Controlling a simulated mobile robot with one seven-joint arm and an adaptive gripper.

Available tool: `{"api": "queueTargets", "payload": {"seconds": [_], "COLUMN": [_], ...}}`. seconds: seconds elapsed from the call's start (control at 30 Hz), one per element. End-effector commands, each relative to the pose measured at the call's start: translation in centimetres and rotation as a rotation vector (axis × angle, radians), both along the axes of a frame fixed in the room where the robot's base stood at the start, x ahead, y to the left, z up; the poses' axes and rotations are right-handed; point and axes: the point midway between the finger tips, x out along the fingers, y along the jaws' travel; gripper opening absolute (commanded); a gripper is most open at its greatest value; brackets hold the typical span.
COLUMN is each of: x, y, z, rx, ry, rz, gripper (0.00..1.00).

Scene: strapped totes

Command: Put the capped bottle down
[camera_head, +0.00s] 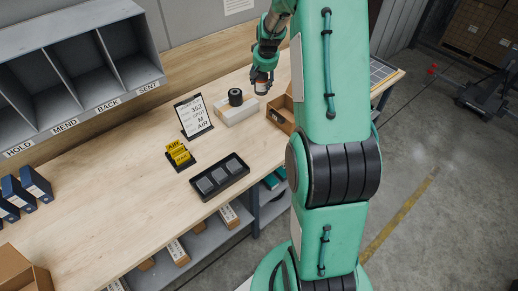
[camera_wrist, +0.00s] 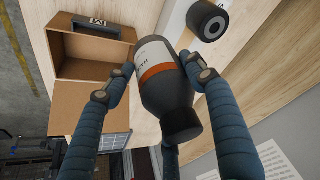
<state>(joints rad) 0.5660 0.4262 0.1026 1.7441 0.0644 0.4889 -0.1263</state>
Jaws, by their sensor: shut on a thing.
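The capped bottle (camera_wrist: 165,95) is dark, with a black cap (camera_wrist: 181,123) and a white and orange label.
A black roll (camera_head: 235,97) sits on a pale block (camera_head: 238,111) left of the gripper. An open cardboard box (camera_head: 282,114) is on the right. A sign (camera_head: 194,117), yellow cards (camera_head: 178,153) and a black tray (camera_head: 219,178) stand nearer. The bench's left middle is clear.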

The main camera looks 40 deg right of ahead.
Motion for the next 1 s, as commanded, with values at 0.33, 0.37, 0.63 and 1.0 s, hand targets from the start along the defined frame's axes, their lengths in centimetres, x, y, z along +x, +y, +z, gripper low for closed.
{"api": "queueTargets", "payload": {"seconds": [0.33,0.37,0.63,1.0], "x": [-6.2,-6.8,-11.9,-19.2], "y": [4.9,5.3,9.0,14.2], "z": [0.2,0.2,-0.2,-1.7], "rx": [0.002,0.001,0.003,0.006], "ry": [0.002,0.002,0.003,0.006], "rz": [-0.004,-0.004,-0.009,-0.013], "gripper": [0.19,0.19,0.18,0.18]}}
